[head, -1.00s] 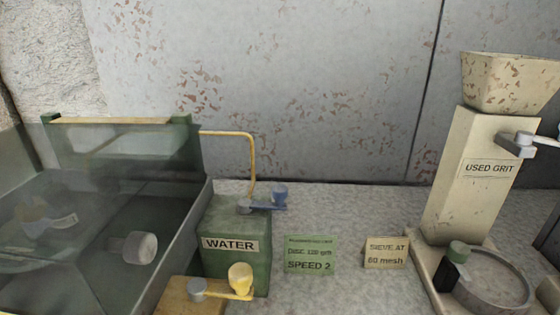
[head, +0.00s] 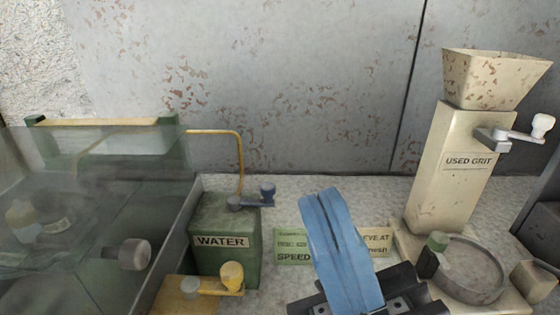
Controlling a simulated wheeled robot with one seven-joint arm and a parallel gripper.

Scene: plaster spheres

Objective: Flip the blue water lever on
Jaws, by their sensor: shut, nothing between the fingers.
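The blue water lever (head: 266,194) sits on top of the green box labelled WATER (head: 226,258). My gripper (head: 322,194) has blue fingers on a dark base and rises from the bottom edge, right of the lever. The fingers are shut together with nothing between them. A gap shows between fingertips and lever in the picture.
A yellow lever (head: 231,276) stands in front of the water box. A glass-walled tank (head: 100,230) is at left. The USED GRIT column (head: 449,170) stands at right with a round sieve (head: 472,270) before it. Sign cards (head: 291,246) are partly behind my gripper.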

